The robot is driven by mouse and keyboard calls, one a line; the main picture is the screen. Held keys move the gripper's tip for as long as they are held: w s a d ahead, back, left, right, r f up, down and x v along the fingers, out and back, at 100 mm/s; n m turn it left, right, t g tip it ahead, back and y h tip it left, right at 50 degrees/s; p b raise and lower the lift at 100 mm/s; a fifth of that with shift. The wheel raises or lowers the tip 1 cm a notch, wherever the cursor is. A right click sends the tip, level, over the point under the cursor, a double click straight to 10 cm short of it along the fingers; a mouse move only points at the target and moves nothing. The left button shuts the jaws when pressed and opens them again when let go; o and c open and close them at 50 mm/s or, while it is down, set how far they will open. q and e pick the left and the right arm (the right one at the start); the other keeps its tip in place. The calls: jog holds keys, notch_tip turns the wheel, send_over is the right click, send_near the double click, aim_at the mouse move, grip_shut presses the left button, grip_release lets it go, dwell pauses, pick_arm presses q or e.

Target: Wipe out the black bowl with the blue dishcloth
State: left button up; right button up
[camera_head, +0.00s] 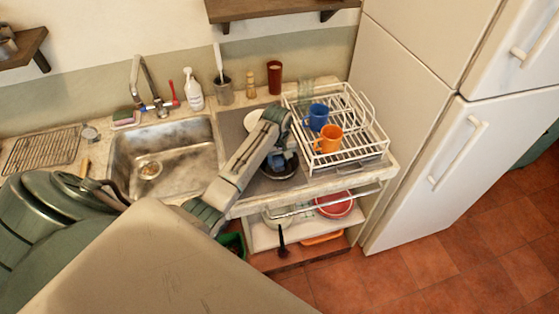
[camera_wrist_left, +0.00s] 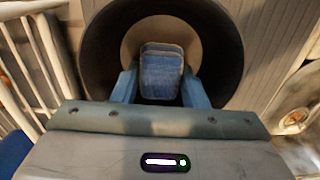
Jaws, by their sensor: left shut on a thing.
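The black bowl (camera_head: 284,173) stands on the grey drainboard between the sink and the dish rack. In the left wrist view its dark wall (camera_wrist_left: 222,50) rings a paler round bottom. My left gripper (camera_wrist_left: 160,88) is shut on the folded blue dishcloth (camera_wrist_left: 161,70) and points down into the bowl. The cloth appears over the pale bottom; I cannot tell whether it touches. In the head view my left forearm and wrist cover part of the bowl, and a bit of blue shows at the gripper (camera_head: 275,158). My right gripper is not in view.
A white wire dish rack (camera_head: 350,160) with a blue mug (camera_head: 317,117) and an orange mug (camera_head: 328,139) stands close right of the bowl. The sink (camera_head: 165,150) is to the left. A utensil cup (camera_head: 224,91), soap bottle (camera_head: 193,90) and brown tumbler (camera_head: 274,77) line the back.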

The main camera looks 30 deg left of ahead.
pick_arm(q)
jog(key=shift+s, duration=0.1)
jog(key=shift+s+d+r, duration=0.1)
jog(key=shift+d+r, duration=0.05)
jog(key=shift+r, duration=2.15)
jog(key=shift+s+d+r, duration=0.1)
jog(key=shift+r, duration=2.15)
jog(key=shift+f, duration=0.1)
